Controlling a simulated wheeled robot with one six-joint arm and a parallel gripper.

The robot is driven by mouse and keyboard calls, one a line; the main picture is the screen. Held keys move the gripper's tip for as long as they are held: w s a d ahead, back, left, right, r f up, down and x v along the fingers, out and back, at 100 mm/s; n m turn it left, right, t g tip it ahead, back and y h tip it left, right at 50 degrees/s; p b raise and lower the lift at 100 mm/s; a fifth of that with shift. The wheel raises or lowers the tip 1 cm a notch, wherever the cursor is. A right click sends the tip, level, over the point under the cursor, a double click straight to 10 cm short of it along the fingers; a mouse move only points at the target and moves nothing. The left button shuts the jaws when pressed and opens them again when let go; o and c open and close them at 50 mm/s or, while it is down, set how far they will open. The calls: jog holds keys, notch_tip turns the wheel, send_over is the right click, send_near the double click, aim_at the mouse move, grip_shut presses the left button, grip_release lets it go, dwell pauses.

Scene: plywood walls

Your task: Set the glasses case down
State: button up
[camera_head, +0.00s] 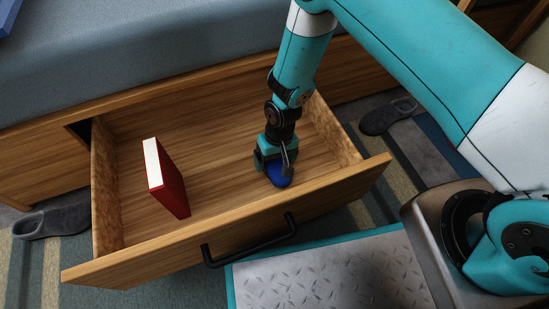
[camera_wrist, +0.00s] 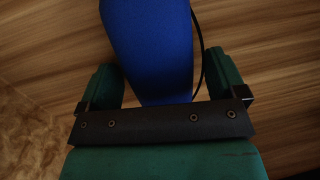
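The blue glasses case (camera_head: 279,176) is inside the open wooden drawer, right of its middle and close to the front panel. My gripper (camera_head: 274,160) is directly over it and hides part of it. In the wrist view the case (camera_wrist: 152,45) lies between the two green fingers of my gripper (camera_wrist: 163,80). A narrow gap shows between the case and the right finger; the left finger is very close to it. The fingers look apart around the case. The case appears low, at the drawer floor, but its underside is hidden.
A red book (camera_head: 168,182) stands upright in the left half of the drawer (camera_head: 222,235). The drawer floor between book and case is clear. A black handle (camera_head: 250,243) is on the front panel. Grey slippers lie left (camera_head: 52,222) and right (camera_head: 388,117) of the drawer.

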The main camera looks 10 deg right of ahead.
notch_tip(320, 180, up, 34)
jog(key=d+n+y+p, duration=0.2)
jog(key=p, duration=0.6)
jog(key=s+d+r+n+t, duration=0.1)
jog(key=s+d+r, duration=0.4)
jog(key=s+r, duration=1)
jog(key=shift+s+d+n+y, duration=0.15)
jog(key=shift+s+n+y, duration=0.25)
jog(key=shift+s+n, duration=0.4)
jog(key=shift+w, duration=0.15)
